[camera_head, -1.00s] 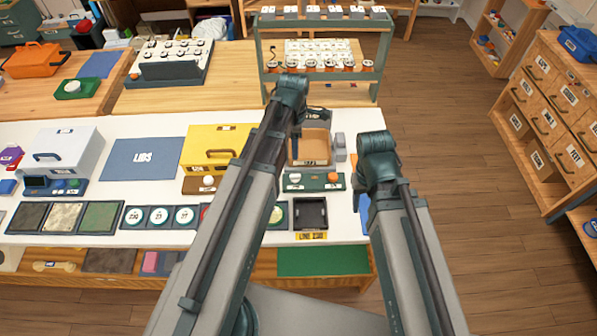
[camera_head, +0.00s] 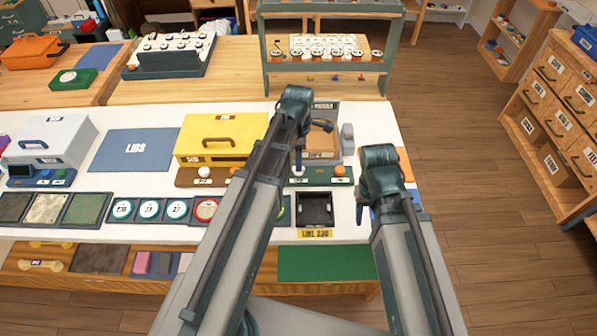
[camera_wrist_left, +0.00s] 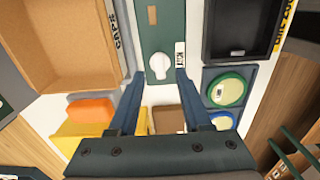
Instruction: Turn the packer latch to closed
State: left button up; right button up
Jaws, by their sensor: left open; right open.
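The packer is an open brown box (camera_head: 321,140) with a grey back. In front of it lies a dark green panel (camera_head: 322,181) with an orange knob (camera_head: 340,171) and a white knob (camera_head: 298,171). In the left wrist view the white knob (camera_wrist_left: 160,66) sits between my left gripper's (camera_wrist_left: 156,78) open fingers, beside a small label; I cannot tell if they touch it. In the head view my left gripper (camera_head: 299,163) points down over this knob. My right gripper (camera_head: 362,205) hangs right of the panel, its fingers partly hidden by its wrist.
A black tray (camera_head: 315,222) lies in front of the panel. A yellow box (camera_head: 222,128) stands left of the packer and a grey block (camera_head: 347,139) right of it. A green and yellow disc (camera_wrist_left: 228,90) lies close to my left fingers. A blue mat (camera_head: 134,150) lies left.

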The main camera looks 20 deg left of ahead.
pick_arm(q)
notch_tip(320, 180, down, 3)
jog(key=shift+f+b, duration=0.15)
jog(key=shift+b, duration=1)
pick_arm(e)
notch_tip(320, 180, down, 3)
jog(key=shift+f, duration=0.1)
pick_arm(q)
grip_shut()
